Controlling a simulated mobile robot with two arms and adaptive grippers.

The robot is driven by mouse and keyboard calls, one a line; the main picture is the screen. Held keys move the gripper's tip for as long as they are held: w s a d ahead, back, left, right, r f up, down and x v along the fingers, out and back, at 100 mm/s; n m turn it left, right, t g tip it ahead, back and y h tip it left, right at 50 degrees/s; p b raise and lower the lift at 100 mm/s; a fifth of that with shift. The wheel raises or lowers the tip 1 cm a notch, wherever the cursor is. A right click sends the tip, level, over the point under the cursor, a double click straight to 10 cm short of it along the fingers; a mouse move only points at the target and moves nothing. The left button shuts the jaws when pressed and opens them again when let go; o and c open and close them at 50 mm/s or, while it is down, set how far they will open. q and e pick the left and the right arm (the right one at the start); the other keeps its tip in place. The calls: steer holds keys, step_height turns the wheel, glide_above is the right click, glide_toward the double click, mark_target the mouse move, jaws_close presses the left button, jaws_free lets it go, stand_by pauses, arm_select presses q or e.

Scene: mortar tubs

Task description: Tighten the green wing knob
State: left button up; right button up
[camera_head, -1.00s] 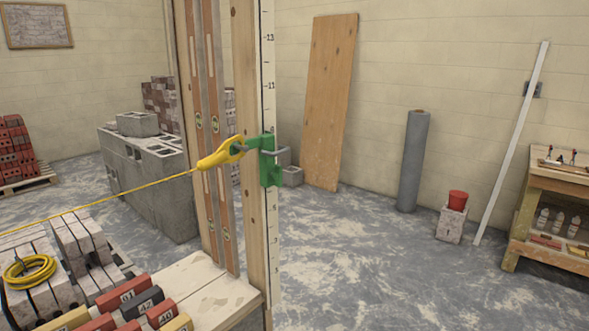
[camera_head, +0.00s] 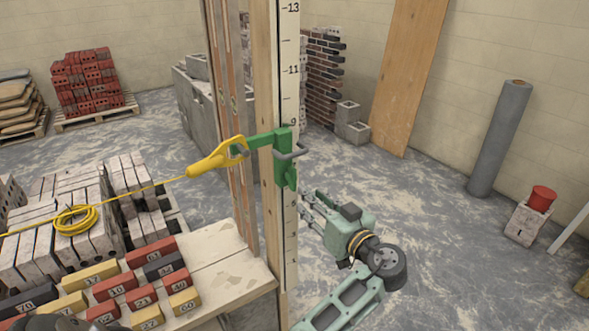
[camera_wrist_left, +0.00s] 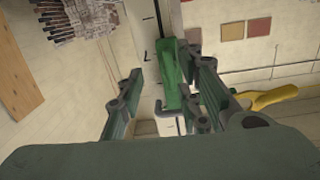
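I cannot single out the wing knob from the clamp's green body. A yellow line holder (camera_head: 215,158) hooks onto the clamp's left arm. My left gripper (camera_head: 309,204) is just right of the pole, a little below the clamp, fingers apart. In the left wrist view the green clamp (camera_wrist_left: 173,68) shows between the two spread fingers, closer to the right one. Contact cannot be told.
A wooden platform (camera_head: 225,259) with numbered bricks (camera_head: 140,298) stands left of the pole. A taut yellow line (camera_head: 135,191) runs left from the holder, above stacked blocks (camera_head: 40,250).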

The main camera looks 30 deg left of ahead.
mark_target(296, 179)
arm_select(q)
steer(key=shift+n+g+y, duration=0.3)
steer(key=shift+n, duration=0.4)
steer(key=a+r+p, duration=0.1)
steer(key=a, duration=0.1)
steer(key=w+a+r+p, duration=0.1)
steer(key=a, duration=0.1)
steer(key=w+a+p, duration=0.1)
steer(key=a, duration=0.2)
steer(key=shift+a+r+p, duration=0.1)
steer(key=shift+r+p, duration=0.3)
steer(key=shift+w+a+f, duration=0.1)
steer(key=shift+w+f, duration=0.05)
steer(key=shift+w, duration=0.05)
jaws_close()
